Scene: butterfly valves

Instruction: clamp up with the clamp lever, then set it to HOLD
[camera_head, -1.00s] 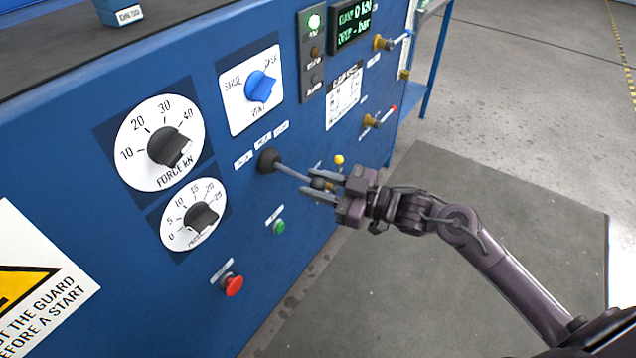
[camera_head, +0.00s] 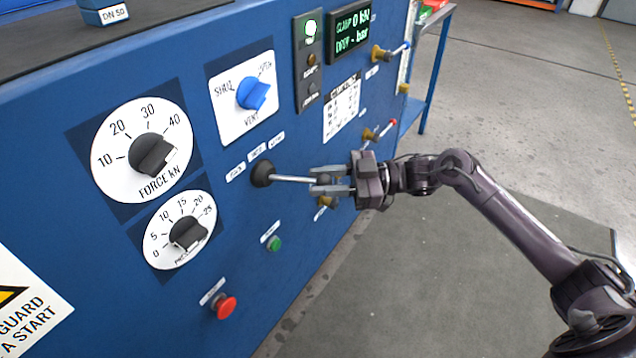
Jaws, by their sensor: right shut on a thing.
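The clamp lever (camera_head: 290,179) is a thin metal rod coming out of a black round boot (camera_head: 262,174) on the blue panel, below three small white labels. Its rod stands out to the right, nearly level in the picture. My right gripper (camera_head: 326,181) is shut on the lever's outer end, which is mostly hidden between the fingers. The display (camera_head: 352,31) at the top reads CLAMP 0 kN and a dash for bar. My left gripper is not in view.
The panel also carries a force dial (camera_head: 152,155), a pressure dial (camera_head: 186,233), a blue vent knob (camera_head: 255,94), a green button (camera_head: 274,243) and a red button (camera_head: 225,307). Brass valves (camera_head: 372,134) stick out at the right. Open floor lies beyond.

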